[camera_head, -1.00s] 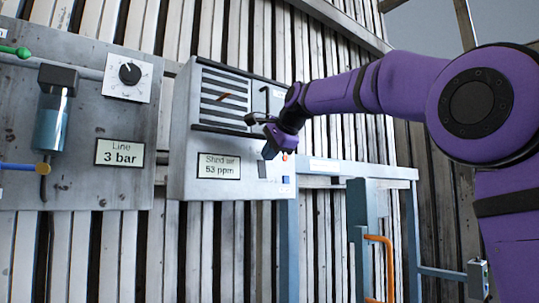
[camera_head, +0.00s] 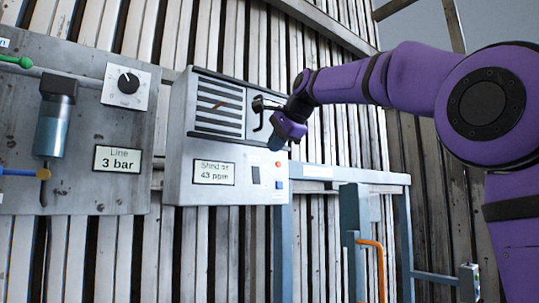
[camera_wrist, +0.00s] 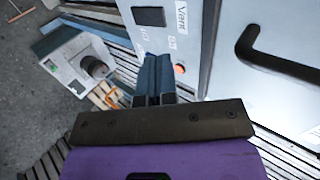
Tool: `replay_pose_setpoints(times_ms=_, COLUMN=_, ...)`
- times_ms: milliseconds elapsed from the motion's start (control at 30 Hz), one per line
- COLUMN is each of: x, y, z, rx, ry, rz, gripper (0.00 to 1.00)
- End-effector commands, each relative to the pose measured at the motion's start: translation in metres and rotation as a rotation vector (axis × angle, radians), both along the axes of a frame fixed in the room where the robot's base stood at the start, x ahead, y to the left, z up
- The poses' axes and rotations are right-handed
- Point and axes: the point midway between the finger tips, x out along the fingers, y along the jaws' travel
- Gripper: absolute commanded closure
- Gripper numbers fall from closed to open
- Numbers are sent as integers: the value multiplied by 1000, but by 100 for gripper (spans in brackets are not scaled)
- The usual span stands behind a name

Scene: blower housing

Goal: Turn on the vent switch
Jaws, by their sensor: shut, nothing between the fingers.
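The grey blower housing (camera_head: 182,140) hangs on the slatted wall, with a louvred grille and a display (camera_head: 214,172) reading "Shed air 43 ppm". The dark vent switch (camera_head: 256,174) is on its lower right; in the wrist view it is a black rectangle (camera_wrist: 148,16) beside the word "Vent". I cannot tell which way it is set. My gripper (camera_head: 275,146) is shut and empty, above and right of the switch, apart from it. Its blue-grey fingers (camera_wrist: 154,80) point at the panel in the wrist view.
A red-orange button (camera_head: 278,168) and a blue square (camera_head: 278,184) sit right of the switch. A black handle (camera_head: 261,112) is close to my wrist. A board with a dial (camera_head: 128,83) is at left. A blue frame with an orange handle (camera_head: 376,262) stands below right.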

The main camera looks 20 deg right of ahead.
Motion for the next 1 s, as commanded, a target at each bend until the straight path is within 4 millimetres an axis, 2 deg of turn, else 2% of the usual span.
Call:
replay_pose_setpoints(times_ms=33, x=-6, y=-2, z=10, rx=0, ry=-5, rz=-1, gripper=100)
replay_pose_setpoints(times_ms=200, x=-20, y=-7, z=34, rx=-2, ry=-2, rz=0, gripper=100)
replay_pose_setpoints(times_ms=400, x=-31, y=-10, z=51, rx=-2, ry=0, rz=1, gripper=100)
replay_pose_setpoints(times_ms=1000, x=-33, y=-11, z=54, rx=-2, ry=3, rz=2, gripper=100)
